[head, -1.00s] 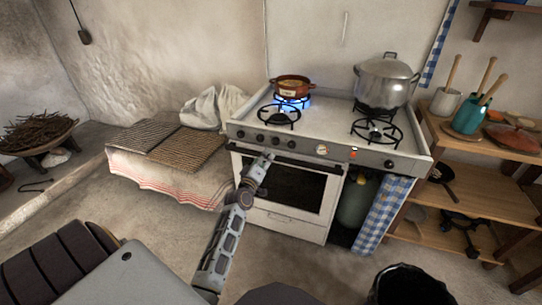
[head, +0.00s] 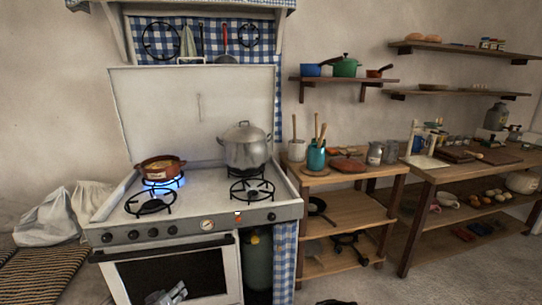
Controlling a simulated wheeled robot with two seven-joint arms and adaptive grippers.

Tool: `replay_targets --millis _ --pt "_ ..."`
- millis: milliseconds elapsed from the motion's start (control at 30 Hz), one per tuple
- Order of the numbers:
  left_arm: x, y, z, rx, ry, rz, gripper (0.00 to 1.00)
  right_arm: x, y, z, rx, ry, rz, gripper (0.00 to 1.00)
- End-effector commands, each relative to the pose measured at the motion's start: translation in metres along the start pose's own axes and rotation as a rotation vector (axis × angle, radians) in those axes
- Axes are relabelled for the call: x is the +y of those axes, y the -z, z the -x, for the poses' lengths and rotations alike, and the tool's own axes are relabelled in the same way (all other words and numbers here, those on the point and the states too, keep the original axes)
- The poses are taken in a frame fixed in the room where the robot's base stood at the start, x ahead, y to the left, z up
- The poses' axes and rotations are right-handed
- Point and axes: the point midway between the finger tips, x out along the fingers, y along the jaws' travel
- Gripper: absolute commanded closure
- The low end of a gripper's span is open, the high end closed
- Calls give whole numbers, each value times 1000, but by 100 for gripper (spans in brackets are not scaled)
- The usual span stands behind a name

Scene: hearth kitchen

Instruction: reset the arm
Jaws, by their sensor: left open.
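My left gripper (head: 168,294) shows at the bottom edge of the head view, in front of the oven door of the white stove (head: 195,207). Its jaws are open and I see nothing held between them. Most of my left arm is below the picture.
A brown pot (head: 160,168) stands over a lit blue flame at the stove's back left. A lidded metal pot (head: 245,150) stands at the back right. Wooden shelves (head: 345,210) hold utensils right of the stove. White sacks (head: 45,218) lie left. Floor (head: 430,275) shows at lower right.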

Motion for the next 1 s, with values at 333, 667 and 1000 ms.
replay_targets --millis 333,667,1000 --pt "-5 -164 1 -392 77 -337 44 0 0 0 0 0 0 60" --pt "-25 -309 46 -640 90 -551 44 0 0 0 0 0 0 60" --pt "-46 -404 105 -791 64 -623 44 0 0 0 0 0 0 60"
